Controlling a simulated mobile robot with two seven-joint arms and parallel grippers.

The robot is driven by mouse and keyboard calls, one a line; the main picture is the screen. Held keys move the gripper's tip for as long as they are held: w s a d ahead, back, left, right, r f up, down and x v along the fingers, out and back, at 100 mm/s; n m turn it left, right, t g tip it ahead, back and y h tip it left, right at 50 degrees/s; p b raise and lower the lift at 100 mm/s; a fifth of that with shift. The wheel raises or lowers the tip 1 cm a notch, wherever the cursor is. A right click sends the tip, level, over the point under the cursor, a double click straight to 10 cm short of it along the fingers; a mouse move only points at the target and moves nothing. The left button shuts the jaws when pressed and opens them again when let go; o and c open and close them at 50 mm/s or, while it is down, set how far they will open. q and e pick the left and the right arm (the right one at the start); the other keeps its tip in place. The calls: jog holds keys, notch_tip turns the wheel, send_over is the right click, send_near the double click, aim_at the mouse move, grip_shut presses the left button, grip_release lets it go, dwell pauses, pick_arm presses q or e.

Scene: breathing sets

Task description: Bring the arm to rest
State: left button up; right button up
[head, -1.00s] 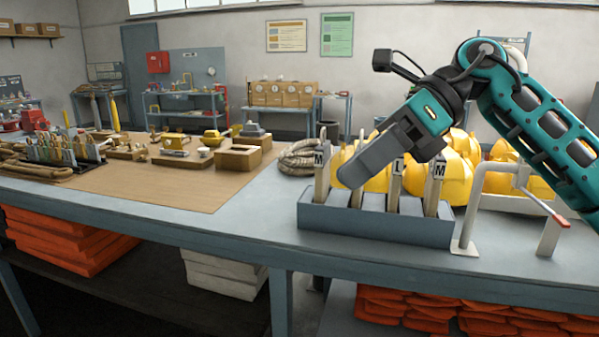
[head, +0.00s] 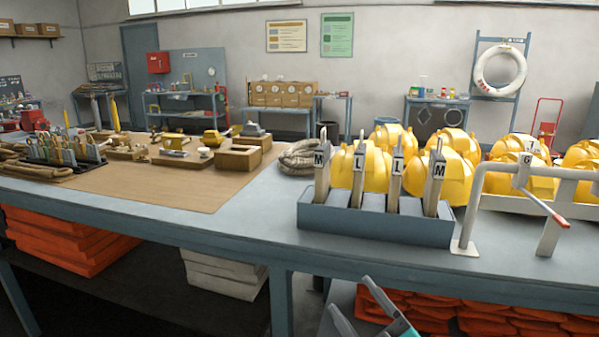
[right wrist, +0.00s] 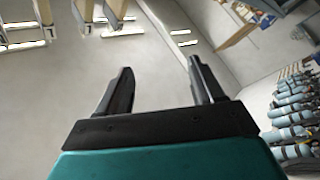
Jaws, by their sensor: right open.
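My right gripper (head: 350,293) shows at the bottom edge of the head view, in front of the bench and below its top. Only its two grey fingers and a bit of teal body are visible there; the rest of the right arm is out of frame. In the right wrist view, the fingers of the right gripper (right wrist: 159,64) stand apart with nothing between them. My left gripper is not in view.
The bench (head: 270,212) has a grey rack (head: 375,222) with several upright tagged pieces near its front edge. Yellow helmets (head: 455,178) and a metal stand with a red-tipped handle (head: 480,200) are beside it. Orange stacks (head: 430,312) lie below.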

jog(key=s+d+f+m+g+h, duration=0.2)
jog(key=s+f+m+h, duration=0.1)
jog(key=f, duration=0.5)
jog(key=s+d+f+m+g+h, duration=0.1)
jog(key=s+d+f+m+h, duration=0.2)
jog(key=f, duration=0.5)
jog(key=shift+s+d+m+g+h, duration=0.35)
jog(key=shift+s+m+h, duration=0.25)
jog(key=shift+s+m, duration=0.55)
jog(key=s+f+m+g, duration=0.1)
jog(key=s+f, duration=0.1)
jog(key=s, duration=0.1)
jog(key=s+d+f+m+g+h, duration=0.1)
jog(key=s+f, duration=0.2)
jog(key=s+d+f+m+g+h, duration=0.1)
jog(key=s+f+g, duration=0.1)
jog(key=s+f, duration=0.1)
jog(key=shift+s+d, duration=0.25)
jog(key=shift+c, duration=0.3)
